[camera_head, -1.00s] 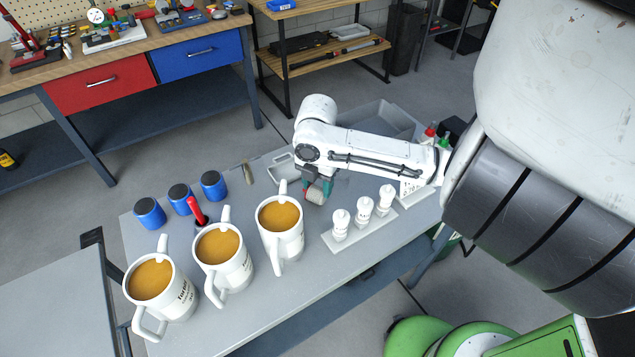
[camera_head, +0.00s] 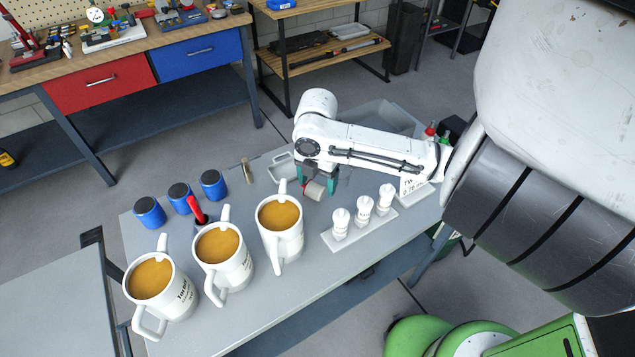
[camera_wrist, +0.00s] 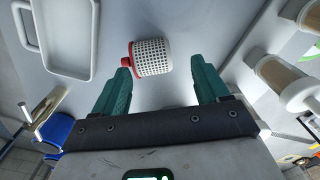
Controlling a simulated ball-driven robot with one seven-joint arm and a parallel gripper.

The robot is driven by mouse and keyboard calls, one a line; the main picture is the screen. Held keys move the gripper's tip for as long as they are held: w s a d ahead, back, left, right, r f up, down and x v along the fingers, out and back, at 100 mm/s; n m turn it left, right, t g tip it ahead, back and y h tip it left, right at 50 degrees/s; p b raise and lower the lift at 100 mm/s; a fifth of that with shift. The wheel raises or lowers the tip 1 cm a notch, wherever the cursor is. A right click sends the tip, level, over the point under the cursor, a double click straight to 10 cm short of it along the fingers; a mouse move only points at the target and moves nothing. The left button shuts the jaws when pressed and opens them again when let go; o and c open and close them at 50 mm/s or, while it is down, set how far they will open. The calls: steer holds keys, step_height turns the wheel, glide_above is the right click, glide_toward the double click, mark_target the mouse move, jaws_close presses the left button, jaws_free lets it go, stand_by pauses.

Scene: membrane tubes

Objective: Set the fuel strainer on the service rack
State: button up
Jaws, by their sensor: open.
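The fuel strainer appears to be the white perforated cylinder with a red collar (camera_wrist: 152,57), lying on its side on the grey table. It also shows under my arm in the head view (camera_head: 314,190). My gripper (camera_wrist: 160,68) is open, with its green fingers apart and the strainer just beyond and between the tips. In the head view my gripper (camera_head: 318,182) hangs over the strainer; contact cannot be told.
Three large white mugs of amber liquid (camera_head: 279,214) and several blue cups (camera_head: 213,184) stand on the left. A white-rimmed tray (camera_wrist: 57,74) lies beside the strainer. A grey bin (camera_head: 385,112) stands behind my arm. Bare table lies in front of the rack.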

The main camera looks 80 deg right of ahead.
mark_target(317, 189)
step_height(317, 189, up, 11)
stand_by(0.3)
